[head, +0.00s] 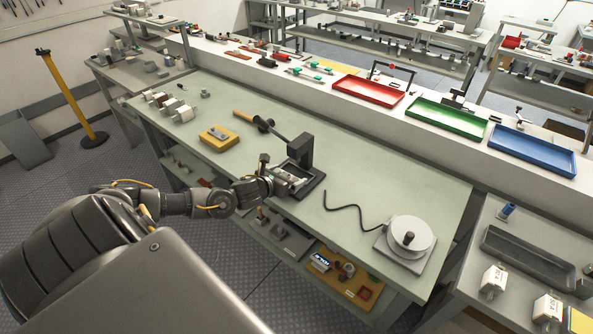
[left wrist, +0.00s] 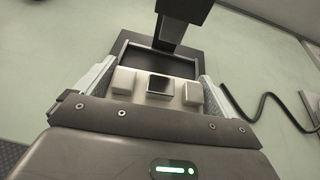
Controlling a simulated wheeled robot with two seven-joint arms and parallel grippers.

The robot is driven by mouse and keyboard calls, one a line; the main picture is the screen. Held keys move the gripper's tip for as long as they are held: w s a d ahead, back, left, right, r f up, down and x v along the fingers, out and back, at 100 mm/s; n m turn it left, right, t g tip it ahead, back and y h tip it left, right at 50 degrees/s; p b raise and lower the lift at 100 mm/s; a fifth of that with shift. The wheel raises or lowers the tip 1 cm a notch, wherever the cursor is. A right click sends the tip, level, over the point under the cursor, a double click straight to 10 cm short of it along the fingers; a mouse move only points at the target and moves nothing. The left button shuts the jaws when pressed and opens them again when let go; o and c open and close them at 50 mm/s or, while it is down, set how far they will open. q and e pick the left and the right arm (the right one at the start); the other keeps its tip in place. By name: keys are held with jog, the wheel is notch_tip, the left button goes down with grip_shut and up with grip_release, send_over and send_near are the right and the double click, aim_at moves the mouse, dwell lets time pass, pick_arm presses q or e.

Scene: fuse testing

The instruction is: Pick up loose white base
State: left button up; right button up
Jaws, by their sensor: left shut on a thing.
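My left gripper (head: 290,180) reaches in from the left, at the front of the black press-like fixture (head: 301,150) on the green workbench. In the left wrist view its two grey fingers (left wrist: 158,84) are shut on a white base (left wrist: 192,96), one finger on each side. The base has two raised white blocks with a dark square opening between them. The fixture's black tray (left wrist: 178,64) lies just beyond the base; I cannot tell whether the base touches it. In the head view the base is mostly hidden by the gripper. My right gripper is not in view.
A round white device (head: 408,237) with a black knob and cable stands right of the fixture. A yellow block (head: 218,138) and several small white-ended parts lie to the left. Red (head: 369,91), green (head: 446,118) and blue (head: 532,150) trays line the back shelf.

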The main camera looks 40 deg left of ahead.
pick_arm(q)
jog(key=shift+s, duration=0.6)
jog(key=shift+r, duration=0.15)
jog(key=shift+r+p, duration=2.7)
jog(key=shift+r, duration=0.25)
